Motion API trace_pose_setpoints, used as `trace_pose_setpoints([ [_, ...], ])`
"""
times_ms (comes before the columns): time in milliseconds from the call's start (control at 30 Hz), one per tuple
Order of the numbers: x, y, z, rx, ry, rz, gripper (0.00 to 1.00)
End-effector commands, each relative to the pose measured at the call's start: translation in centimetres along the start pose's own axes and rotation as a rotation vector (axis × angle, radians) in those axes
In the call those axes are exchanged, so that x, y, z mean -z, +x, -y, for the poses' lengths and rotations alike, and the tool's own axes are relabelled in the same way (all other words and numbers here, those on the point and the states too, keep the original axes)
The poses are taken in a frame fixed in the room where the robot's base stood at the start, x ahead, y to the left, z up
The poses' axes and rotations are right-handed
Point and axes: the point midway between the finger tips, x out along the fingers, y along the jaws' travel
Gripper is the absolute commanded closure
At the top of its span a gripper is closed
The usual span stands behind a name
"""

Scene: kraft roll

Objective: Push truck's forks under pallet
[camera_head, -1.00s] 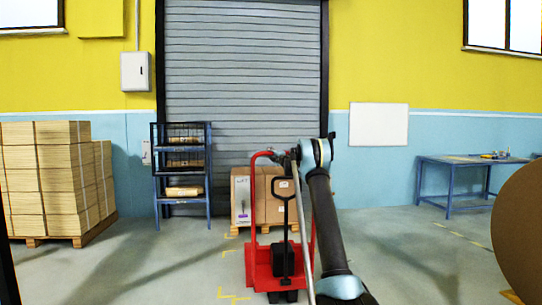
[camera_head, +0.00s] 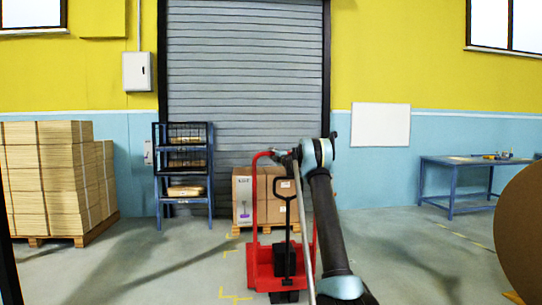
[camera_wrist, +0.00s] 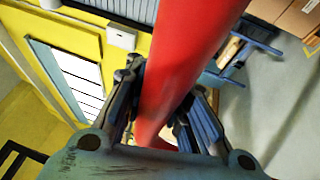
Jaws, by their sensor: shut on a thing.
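The red truck (camera_head: 262,263) stands upright on the floor ahead, with a tall red tube frame, a black loop handle (camera_head: 285,201) and a black block low down. Its forks are hidden from this side. My gripper (camera_head: 284,155) is at the top of the truck's frame. In the wrist view my gripper (camera_wrist: 165,100) is shut around the thick red tube (camera_wrist: 187,60). The wooden pallet (camera_head: 236,230) lies beyond the truck, in front of the roller shutter, with brown cartons (camera_head: 243,192) on it. The truck hides part of the pallet's front, and I cannot tell the gap to the forks.
A blue shelf rack (camera_head: 183,175) stands left of the pallet. Stacked cardboard sheets (camera_head: 48,180) sit on another pallet at far left. A blue table (camera_head: 470,165) is at right, and a large brown roll (camera_head: 523,235) is close at right. Floor between truck and table is clear.

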Motion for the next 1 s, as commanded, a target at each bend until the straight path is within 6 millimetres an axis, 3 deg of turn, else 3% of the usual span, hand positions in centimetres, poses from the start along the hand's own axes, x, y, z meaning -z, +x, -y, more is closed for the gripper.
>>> trace_pose_setpoints([
  [33,-0.2,-0.1,0.5,0.004,-0.006,0.004,1.0],
  [67,-0.2,-0.1,0.5,0.004,-0.006,0.004,0.84],
  [100,-0.2,-0.1,0.5,0.004,-0.006,0.005,0.75],
  [200,-0.2,-0.2,0.1,0.002,-0.005,0.005,0.57],
  [667,0.0,-1.0,-0.8,-0.004,-0.004,0.004,0.57],
  [1000,0.0,-6.0,-0.7,-0.003,-0.005,0.004,0.57],
])
